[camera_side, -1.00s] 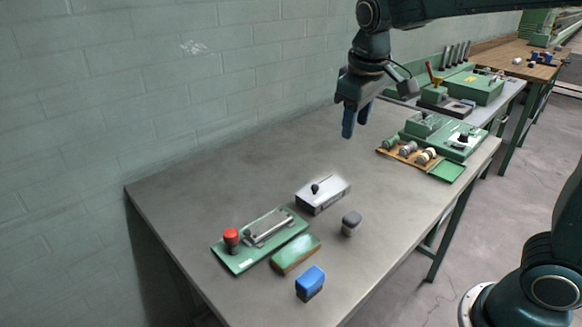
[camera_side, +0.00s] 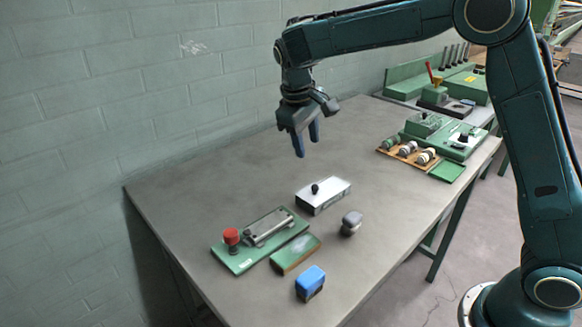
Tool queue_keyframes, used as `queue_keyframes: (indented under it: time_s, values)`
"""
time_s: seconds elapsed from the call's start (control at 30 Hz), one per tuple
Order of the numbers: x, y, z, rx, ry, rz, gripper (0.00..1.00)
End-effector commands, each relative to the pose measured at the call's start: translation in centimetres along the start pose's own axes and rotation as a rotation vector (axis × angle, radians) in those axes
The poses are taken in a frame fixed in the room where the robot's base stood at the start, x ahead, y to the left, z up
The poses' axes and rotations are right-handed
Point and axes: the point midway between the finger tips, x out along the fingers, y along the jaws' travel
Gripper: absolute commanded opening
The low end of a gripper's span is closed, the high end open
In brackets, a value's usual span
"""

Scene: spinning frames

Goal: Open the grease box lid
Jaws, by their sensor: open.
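The grease box (camera_side: 323,196) looks to be the grey-white box with a dark knob (camera_side: 315,188) on its pale lid (camera_side: 327,187). It sits near the middle of the grey table, and its lid appears shut. My gripper (camera_side: 307,148) hangs above the table, up and slightly left of the box, with its blue fingers pointing down. It is open and empty, and apart from the box and knob.
In front of the box are a green plate (camera_side: 240,262) with a red knob, a green block (camera_side: 295,254), a blue block (camera_side: 310,283) and a grey knobbed piece (camera_side: 351,222). A wooden tray of spools (camera_side: 407,153) and green fixtures stand at the back right. The left table surface is clear.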

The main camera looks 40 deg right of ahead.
Motion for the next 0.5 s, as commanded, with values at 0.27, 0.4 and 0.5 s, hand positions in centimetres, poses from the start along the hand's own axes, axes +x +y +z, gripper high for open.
queue_keyframes:
  time_s: [0.27,0.4,0.5]
  values:
    - [1.6,0.1,0.1,0.000,-0.003,0.002,0.41]
    - [3.2,0.1,0.1,0.001,-0.003,0.000,0.41]
    - [4.7,0.1,0.1,0.000,-0.003,0.001,0.41]
